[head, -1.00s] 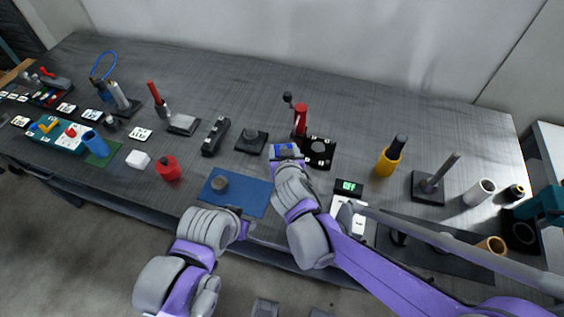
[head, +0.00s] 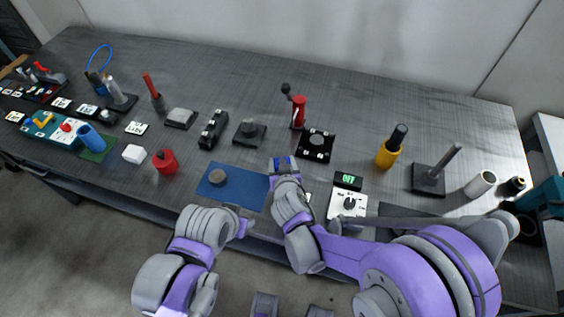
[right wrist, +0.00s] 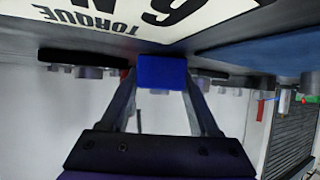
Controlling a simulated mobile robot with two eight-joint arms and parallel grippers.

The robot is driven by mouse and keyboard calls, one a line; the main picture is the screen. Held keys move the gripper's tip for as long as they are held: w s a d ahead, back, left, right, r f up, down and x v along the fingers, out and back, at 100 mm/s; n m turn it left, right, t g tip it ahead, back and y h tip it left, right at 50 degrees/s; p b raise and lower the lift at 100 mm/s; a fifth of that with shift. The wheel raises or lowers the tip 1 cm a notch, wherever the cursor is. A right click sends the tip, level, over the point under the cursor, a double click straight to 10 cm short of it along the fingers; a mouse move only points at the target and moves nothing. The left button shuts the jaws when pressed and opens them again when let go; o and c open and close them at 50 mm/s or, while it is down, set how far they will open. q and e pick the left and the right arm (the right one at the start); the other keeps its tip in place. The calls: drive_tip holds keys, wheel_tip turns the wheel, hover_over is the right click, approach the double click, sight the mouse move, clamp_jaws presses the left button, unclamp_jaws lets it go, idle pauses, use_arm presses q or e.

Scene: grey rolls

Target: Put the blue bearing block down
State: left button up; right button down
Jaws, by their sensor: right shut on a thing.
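The blue bearing block (head: 290,160) is between the fingertips of my right gripper (head: 284,168), near the right end of the blue mat (head: 247,192). In the right wrist view the blue block (right wrist: 162,71) fills the gap between the two fingers of my right gripper (right wrist: 162,88), which is shut on it. The fingers hide part of the block, and I cannot tell whether it touches the table. My left gripper (head: 243,229) hangs by the table's front edge, away from the block. Its fingers are too small to judge.
A black plate with a round hole (head: 315,145) lies behind and to the right. The mat's middle is bare.

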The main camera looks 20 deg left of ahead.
drive_tip(key=shift+f, duration=0.15)
drive_tip(key=shift+c, duration=0.6)
unclamp_jaws()
drive_tip(key=shift+s+d+r, duration=0.1)
drive_tip(key=shift+s+r, duration=0.2)
drive_tip(key=shift+r, duration=0.1)
drive_tip(key=p+v, duration=0.1)
drive_tip(key=v, duration=1)
drive_tip(key=shift+s, duration=0.15)
drive_tip(key=shift+d, duration=0.1)
